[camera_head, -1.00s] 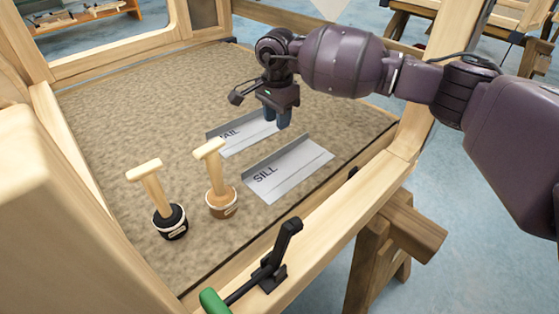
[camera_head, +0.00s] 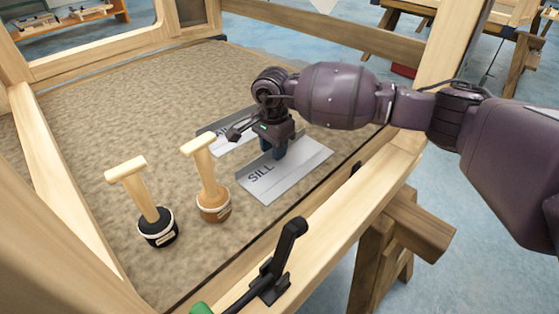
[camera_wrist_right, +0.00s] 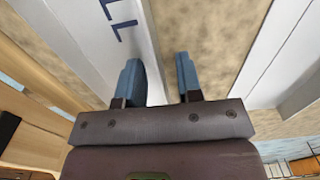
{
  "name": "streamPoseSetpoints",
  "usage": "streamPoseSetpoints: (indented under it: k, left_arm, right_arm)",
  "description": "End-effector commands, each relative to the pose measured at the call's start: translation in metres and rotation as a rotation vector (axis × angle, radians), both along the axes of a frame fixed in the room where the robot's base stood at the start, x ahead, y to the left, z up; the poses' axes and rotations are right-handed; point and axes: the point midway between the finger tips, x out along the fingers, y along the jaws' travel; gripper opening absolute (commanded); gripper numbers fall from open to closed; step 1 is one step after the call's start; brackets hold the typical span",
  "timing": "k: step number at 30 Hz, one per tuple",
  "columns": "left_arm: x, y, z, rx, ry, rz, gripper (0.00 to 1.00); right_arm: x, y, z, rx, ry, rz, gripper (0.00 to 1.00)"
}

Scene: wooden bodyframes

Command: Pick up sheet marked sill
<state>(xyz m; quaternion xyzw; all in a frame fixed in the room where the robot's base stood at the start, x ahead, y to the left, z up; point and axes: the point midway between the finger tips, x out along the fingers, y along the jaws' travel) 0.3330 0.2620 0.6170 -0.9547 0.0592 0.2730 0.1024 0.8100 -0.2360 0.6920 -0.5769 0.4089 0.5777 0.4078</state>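The sheet marked SILL (camera_head: 290,176) is a grey-white sheet with a raised far edge, lying on the brown mat. My right gripper (camera_head: 272,152) is low over its far edge, pointing down. In the right wrist view, the sill sheet (camera_wrist_right: 90,30) shows its "LL" letters, and the blue fingers of my right gripper (camera_wrist_right: 160,78) are apart. The sheet's raised edge runs between them, with the left finger over the sheet's flat side. Contact cannot be told. My left gripper is not in view.
A second marked sheet (camera_head: 232,147) lies just beyond, partly hidden by my gripper. Two wooden-handled stamps, one black-based (camera_head: 158,228) and one brown-based (camera_head: 213,205), stand to the left. A black clamp (camera_head: 280,262) sits on the near wooden rail (camera_head: 335,240).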

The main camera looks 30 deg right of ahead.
Motion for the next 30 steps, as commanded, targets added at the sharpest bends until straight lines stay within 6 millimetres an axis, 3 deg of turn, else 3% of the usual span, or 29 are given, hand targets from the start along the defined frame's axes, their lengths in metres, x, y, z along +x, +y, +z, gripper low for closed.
streamPoseSetpoints:
  k: [5,12,25,30]
  left_arm:
    - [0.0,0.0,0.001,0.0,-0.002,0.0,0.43]
    - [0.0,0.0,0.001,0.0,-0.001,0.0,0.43]
    - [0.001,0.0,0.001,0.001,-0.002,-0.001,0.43]
    - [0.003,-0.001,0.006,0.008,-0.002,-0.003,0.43]
  right_arm:
    - [0.001,0.0,0.002,0.0,-0.003,0.0,0.33]
    - [0.0,0.0,0.002,0.001,-0.002,0.0,0.0]
    - [0.001,0.0,0.004,0.001,-0.003,0.0,0.0]
    - [0.002,0.0,0.023,0.002,-0.009,-0.001,0.0]
